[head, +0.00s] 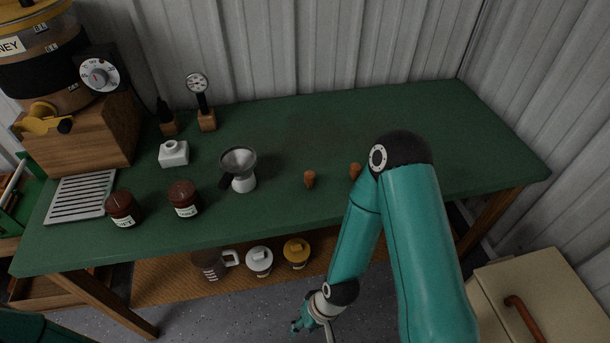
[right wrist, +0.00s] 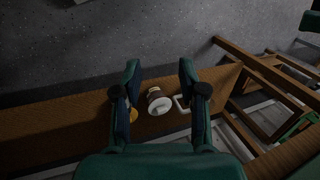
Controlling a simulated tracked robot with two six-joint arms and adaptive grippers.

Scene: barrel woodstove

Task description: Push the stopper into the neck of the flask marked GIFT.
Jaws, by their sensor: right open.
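Two small brown stoppers lie on the green bench top: one (head: 309,179) right of centre, the other (head: 355,171) partly beside my right arm. A white flask (head: 243,184) has a grey funnel (head: 239,161) in its neck. A squat white bottle (head: 173,153) stands further left. I cannot read GIFT on either. Two dark brown jars (head: 122,208) (head: 183,198) carry white labels too small to read surely. My right gripper (head: 313,323) is low in front of the bench, open and empty; its spread fingers show in the right wrist view (right wrist: 159,70). My left gripper is out of view.
A slotted tray (head: 82,195), wooden stand (head: 80,140) and gauge (head: 197,85) occupy the left. The bench's right side is clear.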

